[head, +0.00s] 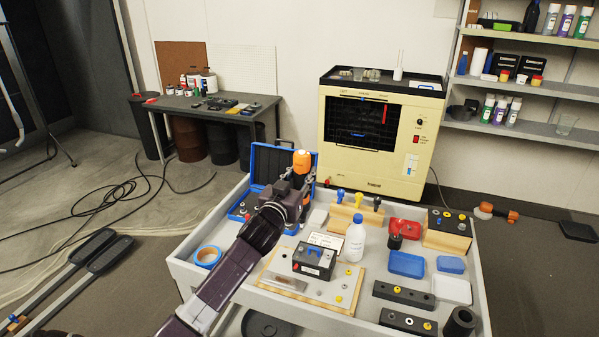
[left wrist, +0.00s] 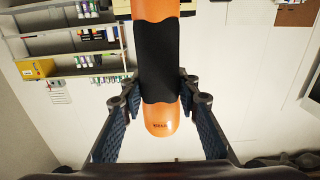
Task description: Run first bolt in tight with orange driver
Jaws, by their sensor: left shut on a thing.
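My left gripper (head: 297,180) is shut on the orange driver (head: 302,160) and holds it at the far left of the workbench tray, beside the open blue case. In the left wrist view the fingers close on the black grip band of the orange driver (left wrist: 158,60); its rounded orange end sticks out past them. The driver's tip is hidden. A black block (head: 314,260) with a red part sits on a light board (head: 285,284). Yellow bolt heads (head: 339,298) show at the board's right side. I cannot tell which is the first bolt. My right gripper is not in view.
The tray (head: 195,285) also holds an open blue case (head: 268,160), blue tape (head: 208,256), a white bottle (head: 355,238), a wooden rack (head: 345,217) of drivers, a red tool (head: 405,228), blue boxes (head: 406,264) and black bolt blocks (head: 403,296). A cream machine (head: 345,180) stands behind.

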